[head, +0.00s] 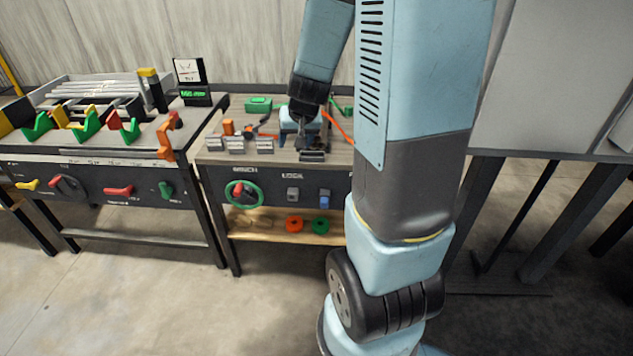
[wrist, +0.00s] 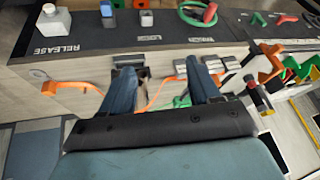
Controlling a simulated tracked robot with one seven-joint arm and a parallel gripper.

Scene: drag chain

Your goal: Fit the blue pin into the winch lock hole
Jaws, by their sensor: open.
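The blue pin (head: 324,198) sits low on the bench's front panel, at the right under the LOCK label, in the head view. It shows as a small blue-grey piece near the top of the wrist view (wrist: 107,13). A grey square block (head: 292,193) is just left of it in the head view and also shows in the wrist view (wrist: 145,17); its hole cannot be made out. My gripper (wrist: 162,70) is open and empty, with its two blue fingers apart. In the head view it is above the bench top, apart from the pin, and my arm hides part of it.
A green winch wheel (head: 243,193) is left of the block. An orange cable (wrist: 155,95) runs across between my fingers in the wrist view. A white RELEASE button box (wrist: 55,20) is beyond the pin. Several grey blocks (head: 237,145) line the bench top's front edge.

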